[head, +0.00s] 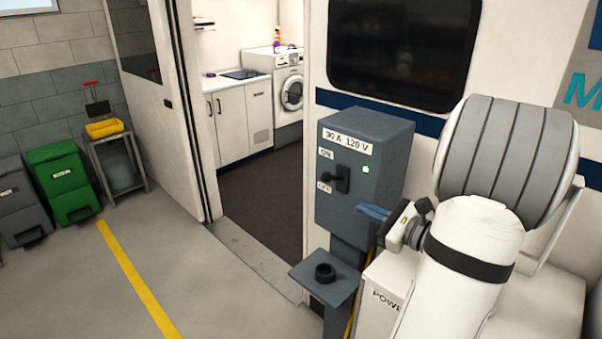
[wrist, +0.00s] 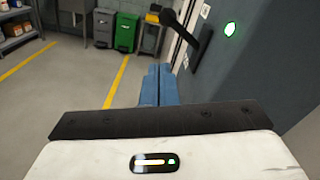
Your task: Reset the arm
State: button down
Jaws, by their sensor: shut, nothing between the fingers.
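My gripper (head: 374,213) is in front of the right part of the grey-blue power box (head: 383,150). Its blue fingers are shut with nothing between them; they also show in the wrist view (wrist: 159,86). The box is labelled "30 A 120 V" and has a black switch lever (head: 336,179) between ON and OFF marks. A green light (head: 366,169) glows on its face. In the wrist view the lever (wrist: 199,40) and the green light (wrist: 230,29) are beside and beyond the fingers. The fingers look apart from the lever. My white arm fills the right of the head view.
A small shelf (head: 311,282) with a black ring (head: 325,272) juts out below the box. The van doorway stands open to the left, with a counter (head: 226,84) and a washer (head: 287,85) inside. A green bin (head: 63,184) and a stand (head: 118,165) are at far left. The floor between is clear.

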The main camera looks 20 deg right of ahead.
jog(key=s+a+f+n+g+y, duration=0.1)
jog(key=s+a+n+g+y, duration=0.2)
jog(key=a+n+g, duration=1.2)
jog(key=s+a+n+t+h, duration=0.2)
jog(key=s+a+n+h, duration=0.6)
jog(key=n, duration=0.4)
jog(key=shift+s+a+n+h, duration=0.4)
jog(key=shift+s+h, duration=0.5)
jog(key=shift+s, duration=0.35)
